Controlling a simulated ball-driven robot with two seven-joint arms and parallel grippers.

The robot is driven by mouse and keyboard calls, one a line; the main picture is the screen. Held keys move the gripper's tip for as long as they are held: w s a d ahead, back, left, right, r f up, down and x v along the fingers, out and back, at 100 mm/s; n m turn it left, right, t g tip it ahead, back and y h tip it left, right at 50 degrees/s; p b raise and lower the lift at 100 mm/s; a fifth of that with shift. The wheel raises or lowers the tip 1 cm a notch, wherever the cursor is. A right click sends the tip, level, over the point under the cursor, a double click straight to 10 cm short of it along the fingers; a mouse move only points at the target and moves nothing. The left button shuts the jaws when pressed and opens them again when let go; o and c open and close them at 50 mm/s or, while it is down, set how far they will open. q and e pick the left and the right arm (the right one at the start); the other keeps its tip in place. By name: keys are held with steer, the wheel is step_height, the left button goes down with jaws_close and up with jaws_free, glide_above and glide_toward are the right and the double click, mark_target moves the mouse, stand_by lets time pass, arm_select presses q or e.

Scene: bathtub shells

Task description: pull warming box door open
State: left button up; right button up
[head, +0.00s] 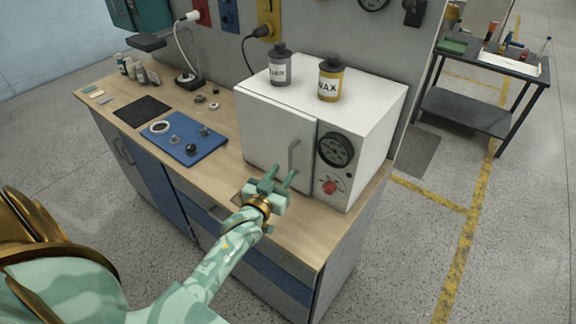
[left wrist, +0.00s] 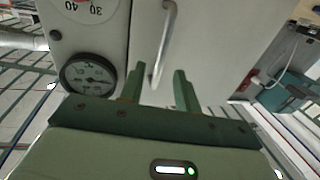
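The warming box (head: 365,100) is a white cabinet on the wooden bench. Its door (head: 270,135) looks shut, with a grey bar handle (head: 293,157) near the door's right edge. My left gripper (head: 281,176) is in front of the lower door, close to the handle's lower end. In the left wrist view its two green fingers (left wrist: 160,75) are apart, with the handle (left wrist: 167,40) showing between and beyond them. I cannot tell whether the handle lies within the finger gap; no grip on it shows. My right gripper is not in view.
A grey bottle (head: 280,66) and a yellow wax bottle (head: 330,80) stand on the box. A dial (head: 336,149) and red knob (head: 329,187) are right of the door. A blue plate with parts (head: 190,135) lies on the bench left of the box.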

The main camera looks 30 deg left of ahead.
mark_target(289, 163)
arm_select(q)
steer(key=w, duration=0.4)
steer(key=shift+w+a, duration=0.1)
steer(key=shift+a, duration=0.15)
jaws_close()
